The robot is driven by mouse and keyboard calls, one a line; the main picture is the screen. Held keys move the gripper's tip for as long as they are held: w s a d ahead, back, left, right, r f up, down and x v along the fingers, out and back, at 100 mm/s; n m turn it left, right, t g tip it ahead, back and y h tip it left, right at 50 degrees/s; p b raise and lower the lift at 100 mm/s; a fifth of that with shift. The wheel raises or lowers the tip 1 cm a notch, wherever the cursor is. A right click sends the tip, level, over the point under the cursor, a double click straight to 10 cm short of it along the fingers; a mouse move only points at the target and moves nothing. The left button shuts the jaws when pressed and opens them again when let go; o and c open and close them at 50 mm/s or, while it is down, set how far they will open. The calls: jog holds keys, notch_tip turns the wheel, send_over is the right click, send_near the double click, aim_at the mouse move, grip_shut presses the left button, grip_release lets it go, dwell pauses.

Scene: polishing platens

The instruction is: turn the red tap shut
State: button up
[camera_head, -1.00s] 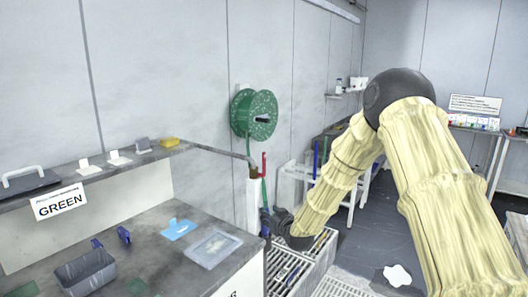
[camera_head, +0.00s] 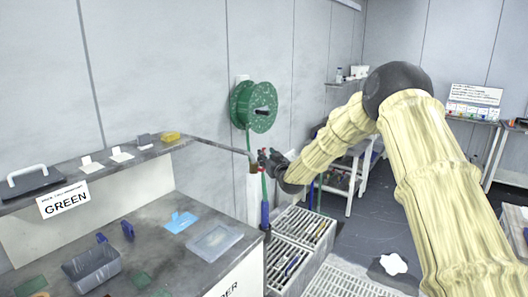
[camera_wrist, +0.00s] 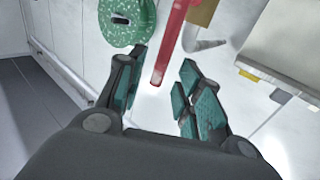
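The red tap's long handle (camera_wrist: 171,45) shows in the wrist view, with its lower end between my gripper's two fingers. A gap shows on each side of it, and I see no clear contact. A brass-coloured body (camera_wrist: 204,12) shows beside the handle at the top edge. My gripper (camera_wrist: 162,64) is open, with its teal-padded fingers spread around the handle's end. In the head view my gripper (camera_head: 270,160) is at the tap beside the wall; it and the arm hide most of the red handle there.
A green hose reel (camera_head: 254,106) hangs on the wall just above and left of the tap. A grey pipe (camera_head: 222,146) runs from the shelf to the tap. The bench (camera_head: 160,240) stands at left, and slatted crates (camera_head: 306,226) stand below my arm.

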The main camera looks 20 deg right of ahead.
jog(key=shift+w+a+p, duration=0.15)
jog(key=shift+w+p, duration=0.4)
jog(key=shift+w, duration=1.35)
grip_shut()
